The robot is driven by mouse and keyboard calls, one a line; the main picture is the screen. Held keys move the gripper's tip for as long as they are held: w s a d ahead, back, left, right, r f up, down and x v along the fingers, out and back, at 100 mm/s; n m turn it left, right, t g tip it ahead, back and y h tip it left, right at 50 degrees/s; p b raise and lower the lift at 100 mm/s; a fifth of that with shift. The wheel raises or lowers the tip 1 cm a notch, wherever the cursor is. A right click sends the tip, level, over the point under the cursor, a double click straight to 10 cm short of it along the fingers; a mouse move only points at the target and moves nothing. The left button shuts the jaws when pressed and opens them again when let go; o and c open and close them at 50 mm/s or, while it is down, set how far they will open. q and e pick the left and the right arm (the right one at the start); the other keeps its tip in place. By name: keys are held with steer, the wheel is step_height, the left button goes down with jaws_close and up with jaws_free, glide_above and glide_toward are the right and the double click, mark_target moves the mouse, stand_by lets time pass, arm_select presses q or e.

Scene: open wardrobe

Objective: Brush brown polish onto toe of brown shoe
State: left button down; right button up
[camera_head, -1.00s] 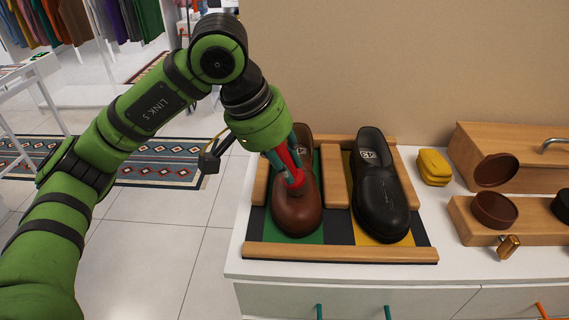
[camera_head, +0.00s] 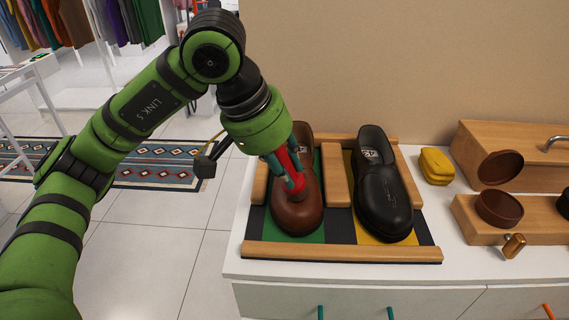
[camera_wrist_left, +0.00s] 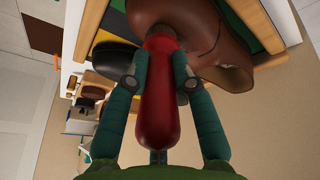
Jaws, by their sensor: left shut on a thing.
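The brown shoe (camera_head: 297,212) stands on the green strip of a wooden-framed tray (camera_head: 340,253), toe toward the front. My left gripper (camera_head: 293,181) is over the shoe and shut on a red handle (camera_head: 291,163), most likely the brush. The handle's lower end is at the shoe's upper, just behind the toe; the bristles are hidden, so I cannot tell whether they touch. In the left wrist view the red handle (camera_wrist_left: 158,110) sits between the two teal fingers, with the brown shoe (camera_wrist_left: 215,30) behind it. An open tin of brown polish (camera_head: 499,208) is at the right. My right gripper is out of view.
A black shoe (camera_head: 382,190) stands on the yellow strip, right of the brown shoe. Wooden blocks (camera_head: 470,150) and a small brass-coloured piece (camera_head: 514,245) are at the right.

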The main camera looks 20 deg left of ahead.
arm_select(q)
steer(key=shift+s+d+f, duration=0.15)
steer(key=shift+s+f, duration=0.1)
steer(key=shift+s, duration=0.3)
steer(key=shift+w+r, duration=0.3)
steer(key=shift+w, duration=0.2)
steer(key=shift+w+a, duration=0.25)
steer(key=shift+w, duration=0.25)
steer(key=shift+s+d+f, duration=0.1)
steer(key=shift+s+d, duration=0.05)
steer(key=shift+s, duration=0.4)
steer(key=shift+s+b, duration=0.45)
steer(key=shift+s, duration=0.05)
steer(key=shift+w+f, duration=0.1)
steer(key=shift+w, duration=0.1)
steer(key=shift+f+b, duration=0.1)
steer(key=shift+b, duration=0.5)
steer(key=shift+s+d+f+b, duration=0.1)
steer(key=shift+s+d+b, duration=0.1)
steer(key=shift+s, duration=0.3)
steer(key=shift+s+d+f+b, duration=0.1)
steer(key=shift+s+b, duration=0.1)
steer(key=shift+s, duration=0.25)
